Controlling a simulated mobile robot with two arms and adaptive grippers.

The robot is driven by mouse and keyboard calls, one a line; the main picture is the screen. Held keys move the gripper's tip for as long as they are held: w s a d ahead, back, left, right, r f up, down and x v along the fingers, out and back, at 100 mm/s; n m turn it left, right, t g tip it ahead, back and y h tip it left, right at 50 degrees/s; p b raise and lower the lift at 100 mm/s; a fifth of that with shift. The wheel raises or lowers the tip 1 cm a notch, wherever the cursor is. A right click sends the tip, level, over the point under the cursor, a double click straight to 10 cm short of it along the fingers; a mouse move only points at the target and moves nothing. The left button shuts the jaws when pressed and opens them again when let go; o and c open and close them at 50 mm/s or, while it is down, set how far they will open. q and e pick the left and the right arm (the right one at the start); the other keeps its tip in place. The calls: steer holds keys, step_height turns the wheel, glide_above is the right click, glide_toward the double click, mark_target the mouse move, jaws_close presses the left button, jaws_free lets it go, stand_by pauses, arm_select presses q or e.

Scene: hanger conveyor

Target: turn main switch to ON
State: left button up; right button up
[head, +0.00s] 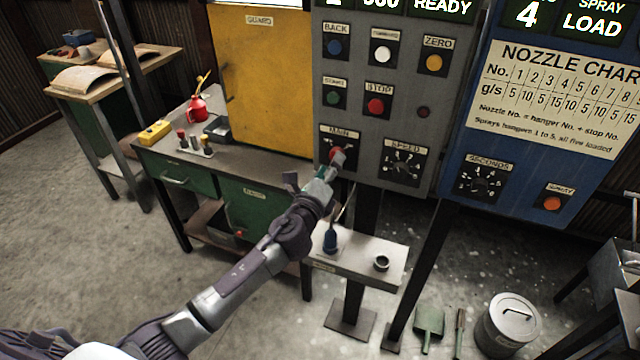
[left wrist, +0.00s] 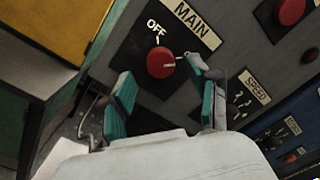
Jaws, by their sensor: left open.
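The main switch is a red round knob (head: 336,153) on a black plate marked MAIN, low on the grey control panel (head: 390,100). In the left wrist view the knob (left wrist: 160,64) sits just beyond and between my fingertips. The word OFF is readable above it to the left; a finger hides the area right of the knob, so I cannot tell its setting for sure. My left gripper (head: 329,171) is open in front of the switch; its teal fingers (left wrist: 163,76) stand apart on either side. Contact with the knob is not clear. My right gripper is not in view.
The speed dial (head: 403,162) is right of the switch, and the red stop button (head: 376,106) is above. A yellow guard panel (head: 262,80) stands left. A blue panel (head: 545,130) is right.

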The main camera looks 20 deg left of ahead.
arm_select(q)
steer(key=s, duration=0.9)
steer(key=shift+s+a+f, duration=0.2)
steer(key=shift+s+f, duration=0.05)
steer(key=shift+f, duration=0.05)
steer(key=shift+f, duration=0.1)
steer(key=s+a+f+n+g+y, duration=0.1)
steer(key=s+a+f+n+g, duration=0.15)
steer(key=f, duration=0.85)
steer(key=s+a+f+n+g, duration=0.1)
steer(key=f+n+g, duration=0.25)
steer(key=f, duration=0.85)
steer(key=s+a+f+n+g, duration=0.1)
steer(key=s+f+n+g, duration=0.15)
steer(key=s+f, duration=0.4)
steer(key=s+a+f+n+g, duration=0.1)
steer(key=s+f+n, duration=0.25)
steer(key=f, duration=0.55)
steer(key=s+f+n+g, duration=0.2)
steer(key=s+f, duration=0.4)
steer(key=s, duration=0.5)
steer(key=s+d+f+n+g, duration=0.1)
steer(key=s+f+n+g, duration=0.2)
steer(key=s, duration=0.9)
steer(key=s+d+f+n+g, duration=0.1)
steer(key=s+f+n+g, duration=0.2)
steer(key=s+f+n, duration=0.3)
steer(key=s+f, duration=0.3)
steer(key=s, duration=0.3)
steer(key=shift+d, duration=0.2)
